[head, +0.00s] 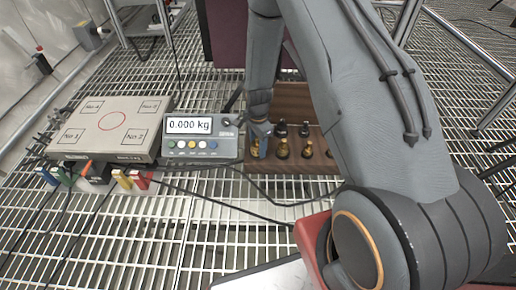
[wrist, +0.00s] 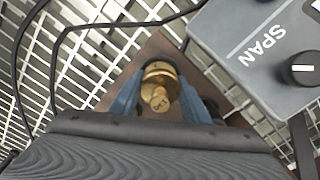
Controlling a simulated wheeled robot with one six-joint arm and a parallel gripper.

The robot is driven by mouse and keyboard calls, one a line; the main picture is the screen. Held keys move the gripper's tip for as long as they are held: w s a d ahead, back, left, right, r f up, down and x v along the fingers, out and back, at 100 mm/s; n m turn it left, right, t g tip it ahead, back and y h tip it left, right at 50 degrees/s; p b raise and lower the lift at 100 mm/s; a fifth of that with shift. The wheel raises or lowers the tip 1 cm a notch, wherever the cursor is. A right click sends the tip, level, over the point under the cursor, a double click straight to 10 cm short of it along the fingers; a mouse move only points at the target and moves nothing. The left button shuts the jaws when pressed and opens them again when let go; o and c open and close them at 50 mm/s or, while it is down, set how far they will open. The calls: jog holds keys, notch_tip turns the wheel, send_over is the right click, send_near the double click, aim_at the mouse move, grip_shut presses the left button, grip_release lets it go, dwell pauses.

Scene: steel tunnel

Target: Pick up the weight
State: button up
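A brass weight (wrist: 158,85) with a knob on top sits between the two blue fingers of my gripper (wrist: 160,92) in the wrist view. The fingers stand on either side of it, very close; I cannot tell whether they press on it. In the head view my gripper (head: 260,133) points down at the left end of a brown wooden weight block (head: 290,95), and this weight (head: 255,148) is partly hidden by the fingers. Another brass weight (head: 281,149) and further brass and dark weights stand in the block to the right.
A scale display (head: 202,138) reading 0.000 kg stands just left of the block; its corner shows in the wrist view (wrist: 265,50). Left of it is a weighing platform (head: 110,122) with a red circle and numbered corners. Black cables cross the metal grating in front.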

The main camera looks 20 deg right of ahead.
grip_shut()
jog(key=shift+r, duration=0.15)
